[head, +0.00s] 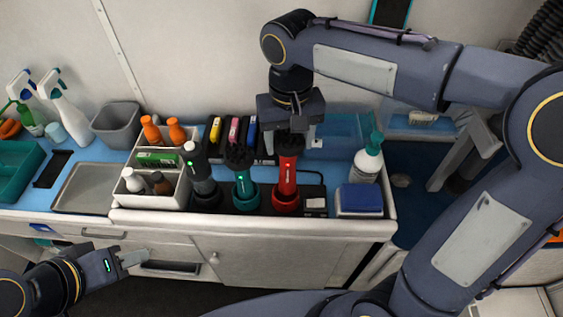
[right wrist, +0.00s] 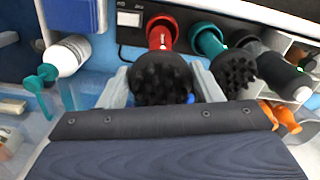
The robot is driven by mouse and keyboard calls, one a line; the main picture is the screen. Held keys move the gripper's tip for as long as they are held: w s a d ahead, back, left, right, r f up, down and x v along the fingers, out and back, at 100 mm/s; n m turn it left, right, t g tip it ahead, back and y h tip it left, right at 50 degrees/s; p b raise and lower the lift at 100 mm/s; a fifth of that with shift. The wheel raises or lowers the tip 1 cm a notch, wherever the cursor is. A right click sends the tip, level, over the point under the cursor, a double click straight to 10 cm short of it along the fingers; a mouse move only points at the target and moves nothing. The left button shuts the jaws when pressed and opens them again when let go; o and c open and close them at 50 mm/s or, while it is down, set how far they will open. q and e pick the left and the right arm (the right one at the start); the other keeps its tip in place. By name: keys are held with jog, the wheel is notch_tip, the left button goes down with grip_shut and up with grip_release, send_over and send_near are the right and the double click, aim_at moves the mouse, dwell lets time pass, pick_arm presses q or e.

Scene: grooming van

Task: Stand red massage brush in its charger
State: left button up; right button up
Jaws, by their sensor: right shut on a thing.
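The red massage brush (head: 288,170) stands upright with its dark bristled head up. Its lower end is at the red charger cup (head: 286,198); I cannot tell whether it is fully seated. My right gripper (head: 290,132) comes from above and is shut on the brush near its head. In the right wrist view the bristled head (right wrist: 162,80) lies between the two fingers of my right gripper (right wrist: 163,88), with the red cup (right wrist: 162,30) beyond. My left gripper (head: 133,259) is low in front of the cabinet, away from the brushes; its finger gap is unclear.
A teal brush (head: 241,180) and a black brush (head: 203,176) stand in matching cups to the left. A white caddy (head: 165,190) with bottles is further left. A white pump bottle (head: 367,164) and a blue-topped box (head: 359,199) stand to the right.

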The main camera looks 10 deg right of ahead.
aim_at(288, 165)
jog(key=shift+a+f, duration=0.15)
jog(key=shift+f, duration=2.15)
jog(key=shift+f, duration=0.15)
jog(key=o, duration=1.6)
